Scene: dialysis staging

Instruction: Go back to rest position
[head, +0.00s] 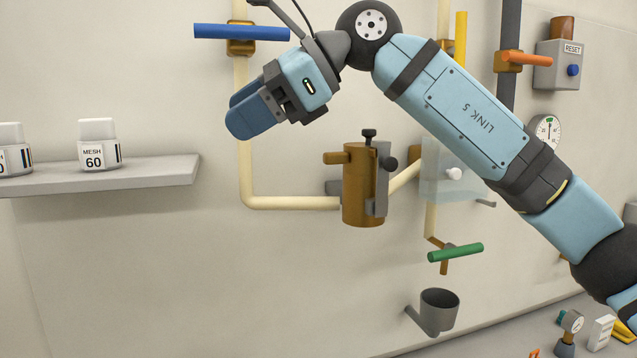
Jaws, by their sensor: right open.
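My right gripper (243,107) hangs in the upper left middle of the head view, at the end of my light blue arm that comes in from the right. Its blue fingers point left and down, and nothing shows between them. It appears in front of the wall, below the blue valve handle (215,32) and up and left of the brown cylindrical fitting (362,190). My left gripper does not show.
A grey shelf (130,178) on the left bears white jars, one marked MESH 60 (98,147). Pipes, a green handle (455,252), an orange handle (527,58), a gauge (546,130), a RESET box (558,68) and a grey cup (440,306) are on the wall.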

